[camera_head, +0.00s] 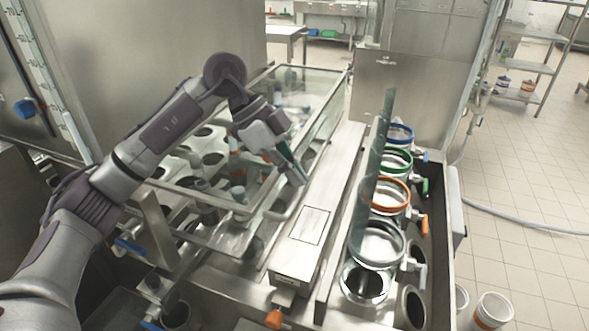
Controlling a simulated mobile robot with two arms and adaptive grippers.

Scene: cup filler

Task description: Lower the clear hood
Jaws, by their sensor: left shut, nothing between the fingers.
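A clear hood (322,92) with a metal frame stands over the left part of the machine. Its front frame bar (205,197) is above several round metal cup openings, and I cannot tell exactly how far it is raised. My left gripper (297,178) is shut and empty, pointing down and to the right near the hood's right side. Whether its fingertips touch the frame is unclear. My left arm and wrist hide part of the hood's middle. My right gripper is not in view.
A clear upright panel (372,165) stands beside a row of coloured rings, including a green ring (397,161) and an orange ring (391,195). A flat metal beam (318,200) runs between the two sides. White buckets (493,311) stand on the tiled floor at right.

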